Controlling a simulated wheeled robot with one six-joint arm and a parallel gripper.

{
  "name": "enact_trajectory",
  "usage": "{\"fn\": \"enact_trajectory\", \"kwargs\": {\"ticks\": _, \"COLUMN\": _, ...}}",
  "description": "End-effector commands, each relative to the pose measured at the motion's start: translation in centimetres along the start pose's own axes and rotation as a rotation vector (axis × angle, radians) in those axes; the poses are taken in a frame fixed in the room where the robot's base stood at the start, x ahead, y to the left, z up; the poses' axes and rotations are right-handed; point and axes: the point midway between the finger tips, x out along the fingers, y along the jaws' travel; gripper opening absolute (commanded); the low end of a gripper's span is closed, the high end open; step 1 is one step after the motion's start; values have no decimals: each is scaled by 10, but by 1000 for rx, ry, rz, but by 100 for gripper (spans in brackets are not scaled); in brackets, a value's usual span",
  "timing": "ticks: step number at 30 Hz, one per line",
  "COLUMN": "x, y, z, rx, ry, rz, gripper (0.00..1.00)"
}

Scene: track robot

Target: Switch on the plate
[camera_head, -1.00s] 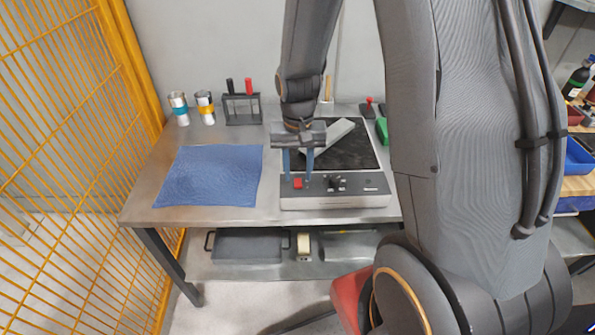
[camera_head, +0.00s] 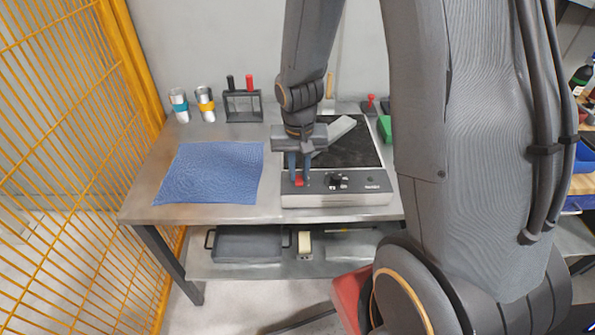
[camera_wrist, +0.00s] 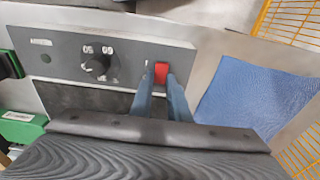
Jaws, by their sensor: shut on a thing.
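The plate is a grey unit on the table with a dark top (camera_head: 352,151) and a front control panel (camera_head: 360,188). The panel carries a red switch (camera_head: 299,181) at its left end and a black knob (camera_head: 337,180). In the wrist view the red switch (camera_wrist: 161,72) lies at the fingertips, and the knob (camera_wrist: 98,65) is to its left. My gripper (camera_head: 299,184) points down at the panel, with its blue fingers shut on the red switch, one on each side. The gripper also shows in the wrist view (camera_wrist: 161,82). The fingers partly hide the switch.
A light grey bar (camera_head: 336,132) lies on the plate's dark top. A blue cloth (camera_head: 210,174) lies to the left. Two cups (camera_head: 180,105) and a small rack (camera_head: 243,107) stand behind it. A green object (camera_head: 385,128) is at the right. A yellow fence (camera_head: 75,130) borders the left.

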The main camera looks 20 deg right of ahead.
Motion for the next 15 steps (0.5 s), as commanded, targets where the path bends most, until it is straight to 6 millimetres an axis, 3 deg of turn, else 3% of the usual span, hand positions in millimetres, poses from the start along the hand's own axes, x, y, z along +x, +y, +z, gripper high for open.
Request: {"fn": "enact_trajectory", "kwargs": {"ticks": 15, "x": 0, "y": -2, "z": 2, "rx": -1, "ry": 141, "rz": -8, "gripper": 0}}
